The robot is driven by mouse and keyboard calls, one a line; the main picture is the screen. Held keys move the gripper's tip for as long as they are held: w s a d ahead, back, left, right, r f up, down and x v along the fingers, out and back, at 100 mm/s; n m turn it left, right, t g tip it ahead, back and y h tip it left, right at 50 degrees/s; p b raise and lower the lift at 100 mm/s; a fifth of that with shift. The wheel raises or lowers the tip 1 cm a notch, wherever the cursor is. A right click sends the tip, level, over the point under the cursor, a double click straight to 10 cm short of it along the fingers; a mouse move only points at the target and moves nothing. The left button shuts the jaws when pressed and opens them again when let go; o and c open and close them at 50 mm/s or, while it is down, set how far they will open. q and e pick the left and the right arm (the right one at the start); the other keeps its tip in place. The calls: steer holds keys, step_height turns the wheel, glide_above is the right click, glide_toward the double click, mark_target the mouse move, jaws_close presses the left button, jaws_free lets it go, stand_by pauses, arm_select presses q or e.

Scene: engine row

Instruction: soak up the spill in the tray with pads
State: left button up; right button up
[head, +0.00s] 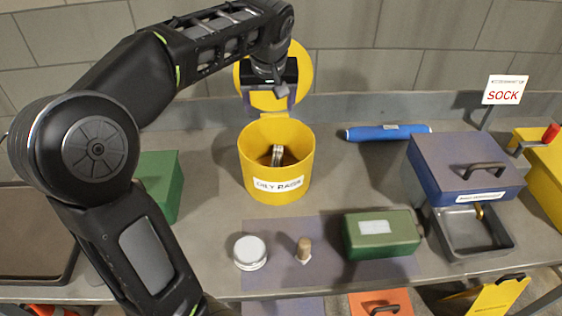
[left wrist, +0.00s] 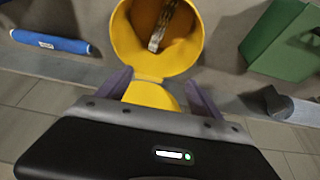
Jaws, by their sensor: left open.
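My left gripper (head: 272,95) is open and empty, in front of the raised lid (head: 300,68) of the yellow oily-rags bin (head: 254,172). In the left wrist view the open fingers (left wrist: 160,92) are apart, with the yellow lid between and beyond them. A brown and pale striped piece (head: 277,156) lies inside the bin; I cannot tell whether it is a pad. A metal tray (head: 470,252) in front of the blue box (head: 466,165) holds a small yellow thing. A brown tray (head: 28,281) at the left edge is partly hidden by my arm; no spill is clear.
A blue roll (head: 388,132) lies at the back, left of the SOCK sign (head: 503,92). A green box (head: 382,234), a brown-topped peg (head: 304,248) and a white-lidded jar (head: 250,253) stand at the front. Another green box (head: 160,182) is left of the bin.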

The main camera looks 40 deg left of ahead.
arm_select(q)
steer(key=shift+v, duration=1.7)
